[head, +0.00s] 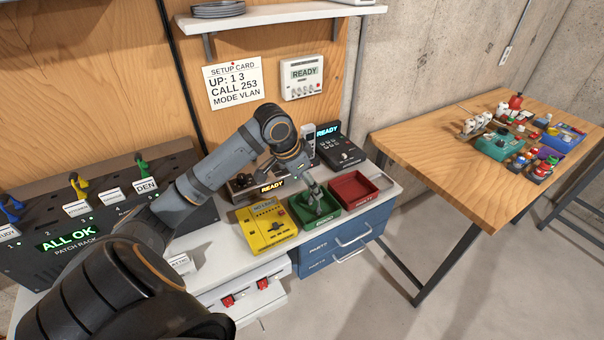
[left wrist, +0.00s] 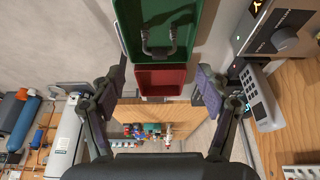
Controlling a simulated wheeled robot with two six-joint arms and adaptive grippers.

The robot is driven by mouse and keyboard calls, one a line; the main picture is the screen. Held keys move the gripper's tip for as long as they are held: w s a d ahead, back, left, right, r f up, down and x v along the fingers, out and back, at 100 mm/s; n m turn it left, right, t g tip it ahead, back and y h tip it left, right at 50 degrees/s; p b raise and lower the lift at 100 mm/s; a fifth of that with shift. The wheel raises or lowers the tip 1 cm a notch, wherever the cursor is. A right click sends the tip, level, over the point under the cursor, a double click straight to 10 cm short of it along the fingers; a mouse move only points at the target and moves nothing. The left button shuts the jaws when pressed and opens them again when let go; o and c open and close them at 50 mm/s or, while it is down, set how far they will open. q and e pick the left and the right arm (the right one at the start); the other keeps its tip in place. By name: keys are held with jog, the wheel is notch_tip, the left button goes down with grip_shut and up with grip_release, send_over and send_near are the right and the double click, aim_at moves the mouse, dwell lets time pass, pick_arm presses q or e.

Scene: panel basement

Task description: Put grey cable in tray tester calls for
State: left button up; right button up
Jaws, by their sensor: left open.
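The grey cable (left wrist: 160,48) lies bent in a U inside the green tray (left wrist: 128,22) in the left wrist view. The green tray (head: 297,211) stands on the white bench in the head view, between the yellow tester (head: 264,238) and the red tray (head: 345,187). The red tray also shows in the left wrist view (left wrist: 160,78) and looks empty. My left gripper (head: 313,192) is over the green tray; its fingers (left wrist: 160,82) are apart with nothing held between them. The tester's small display is too small to read. My right gripper is not in view.
A patch rack (head: 95,205) reading ALL OK stands at the left. Black devices reading READY (head: 345,152) stand behind the trays. Blue drawers (head: 345,243) are below. A wooden table (head: 440,152) with several small items is at the right, across clear floor.

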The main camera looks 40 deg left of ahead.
pick_arm(q)
jog(key=v, duration=0.6)
jog(key=shift+b, duration=0.35)
jog(key=shift+s, duration=0.1)
